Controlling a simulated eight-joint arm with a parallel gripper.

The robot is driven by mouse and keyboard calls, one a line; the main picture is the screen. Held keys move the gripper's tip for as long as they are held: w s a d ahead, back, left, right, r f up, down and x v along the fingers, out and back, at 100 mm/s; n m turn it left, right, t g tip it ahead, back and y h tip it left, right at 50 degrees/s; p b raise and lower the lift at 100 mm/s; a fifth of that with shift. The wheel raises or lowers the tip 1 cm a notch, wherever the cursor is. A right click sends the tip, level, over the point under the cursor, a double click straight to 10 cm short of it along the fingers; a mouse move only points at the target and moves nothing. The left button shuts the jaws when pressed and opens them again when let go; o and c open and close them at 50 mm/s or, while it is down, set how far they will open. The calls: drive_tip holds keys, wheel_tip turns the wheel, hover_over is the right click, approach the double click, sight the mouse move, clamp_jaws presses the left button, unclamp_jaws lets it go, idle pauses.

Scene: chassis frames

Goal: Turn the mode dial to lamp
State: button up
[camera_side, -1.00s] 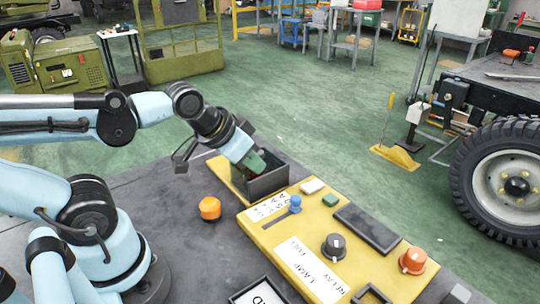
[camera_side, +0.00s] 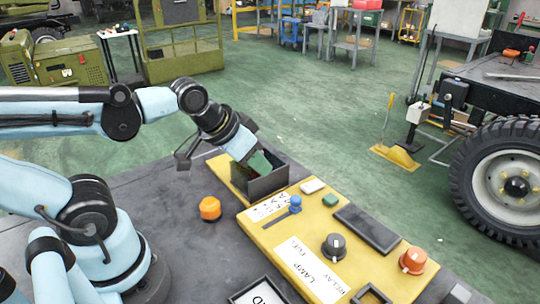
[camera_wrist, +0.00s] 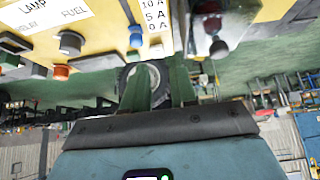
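The mode dial is a dark round knob (camera_side: 334,246) on the yellow panel (camera_side: 262,236), beside a white plate (camera_side: 309,270) lettered FUEL, LAMP and RELAY. The dial (camera_wrist: 70,43) also shows at the upper left of the wrist view, near the lettering. I cannot tell for certain which word its pale mark faces. My gripper (camera_side: 262,164) is at the dark open-topped box, well away from the dial. In the wrist view its two green fingers (camera_wrist: 159,85) stand apart with nothing visible between them. In the side view the fingertips are partly hidden by the box.
On the panel are a blue slider knob (camera_side: 296,202), an orange knob (camera_side: 413,260), a green button (camera_side: 330,200) and a dark flat tray (camera_side: 367,229). The dark box (camera_side: 268,184) stands behind it. An orange knob-like piece (camera_side: 210,208) lies on the grey table.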

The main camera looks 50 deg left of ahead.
drive_tip(key=o, duration=0.6)
drive_tip(key=w+d+r+g, duration=0.1)
drive_tip(key=d, duration=0.1)
drive_tip(key=w+d+g, duration=0.1)
drive_tip(key=w+d, duration=0.1)
drive_tip(key=d, duration=0.1)
drive_tip(key=w+d+r+g, duration=0.1)
drive_tip(key=d, duration=0.2)
drive_tip(key=shift+w+d+r+g+h, duration=0.15)
drive_tip(key=shift+w+r+g+h, duration=0.05)
drive_tip(key=shift+r+g+h, duration=0.1)
drive_tip(key=g, duration=0.3)
hover_over(338, 238)
drive_tip(key=f, duration=0.2)
drive_tip(key=shift+y, duration=0.4)
wheel_tip(338, 238, down, 11)
drive_tip(key=shift+c, duration=0.2)
drive_tip(key=c, duration=1)
